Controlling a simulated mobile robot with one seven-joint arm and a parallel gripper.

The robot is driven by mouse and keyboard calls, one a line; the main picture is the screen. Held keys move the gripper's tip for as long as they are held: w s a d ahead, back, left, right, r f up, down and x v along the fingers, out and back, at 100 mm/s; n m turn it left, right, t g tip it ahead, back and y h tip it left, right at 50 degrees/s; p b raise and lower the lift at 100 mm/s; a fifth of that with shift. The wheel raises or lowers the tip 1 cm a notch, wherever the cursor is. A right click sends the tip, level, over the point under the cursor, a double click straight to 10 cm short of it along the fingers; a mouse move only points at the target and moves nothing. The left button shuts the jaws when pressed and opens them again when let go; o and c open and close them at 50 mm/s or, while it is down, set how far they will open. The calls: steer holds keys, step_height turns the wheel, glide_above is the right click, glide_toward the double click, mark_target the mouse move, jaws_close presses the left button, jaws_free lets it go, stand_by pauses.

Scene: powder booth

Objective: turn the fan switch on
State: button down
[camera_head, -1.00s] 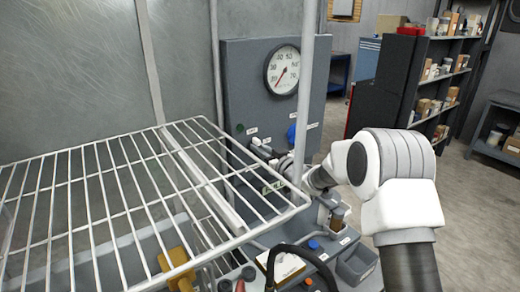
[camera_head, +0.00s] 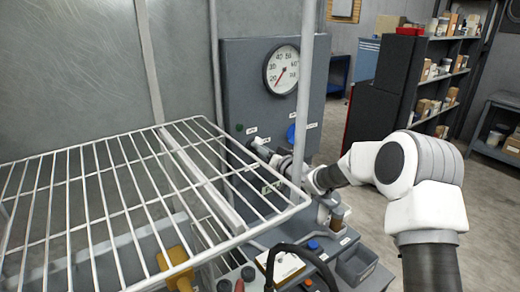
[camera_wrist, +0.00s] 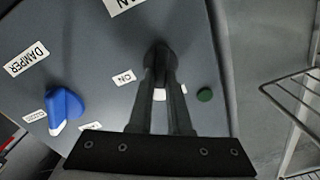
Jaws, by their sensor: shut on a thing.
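The fan switch (camera_wrist: 158,48) is a dark knob on the grey control panel (camera_wrist: 75,75), below a cut-off label ending in "AN". In the wrist view my gripper (camera_wrist: 158,70) has both fingers closed on this knob, hiding much of it. An "ON" label (camera_wrist: 124,77) is left of the fingers, and a white label lies partly between them. The knob's exact angle is hard to tell. In the head view my gripper (camera_head: 272,156) reaches the panel's lower front, partly behind the rack's wires.
A blue damper knob (camera_wrist: 64,108) and a green button (camera_wrist: 204,95) flank my fingers. A gauge (camera_head: 281,70) sits higher on the panel. A white wire rack (camera_head: 120,200) with a post stands left of my arm. Open floor is to the right.

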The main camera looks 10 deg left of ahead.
steer(key=m, duration=1.2)
steer(key=shift+w+d+f+p, duration=0.15)
steer(key=shift+w+f+p, duration=0.05)
steer(key=shift+f+p, duration=0.15)
steer(key=shift+m, duration=0.3)
steer(key=c, duration=0.9)
jaws_free()
steer(key=shift+o, duration=0.2)
steer(key=b+v, duration=0.1)
steer(key=v, duration=1.6)
steer(key=shift+s+b, duration=0.2)
steer(key=shift+b, duration=0.2)
steer(key=shift+d, duration=0.1)
